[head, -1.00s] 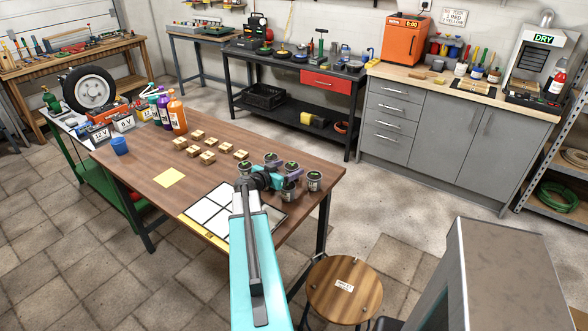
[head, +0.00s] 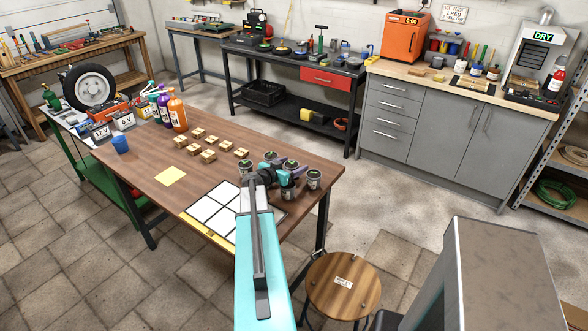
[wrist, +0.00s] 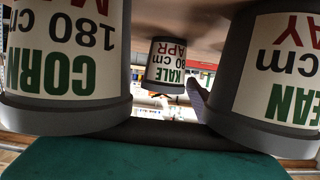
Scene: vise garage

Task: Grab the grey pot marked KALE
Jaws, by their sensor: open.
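The grey pot marked KALE (wrist: 166,65) shows in the middle of the wrist view, upside down, beyond two nearer pots. A pot marked CORN (wrist: 65,60) is close on the left, and a pot whose label ends in EAN (wrist: 270,70) is close on the right. In the head view the pots stand at the wooden table's right end. Their names are too small to read there, so I cannot tell which is KALE. My gripper (head: 287,172) is open among these pots, partly hidden by them. Nothing shows held in it.
Several small wooden blocks (head: 208,156) lie on the table (head: 140,170), left of the pots. A white grid sheet (head: 205,212) lies at its front edge. A stool (head: 342,287) stands in front of the table.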

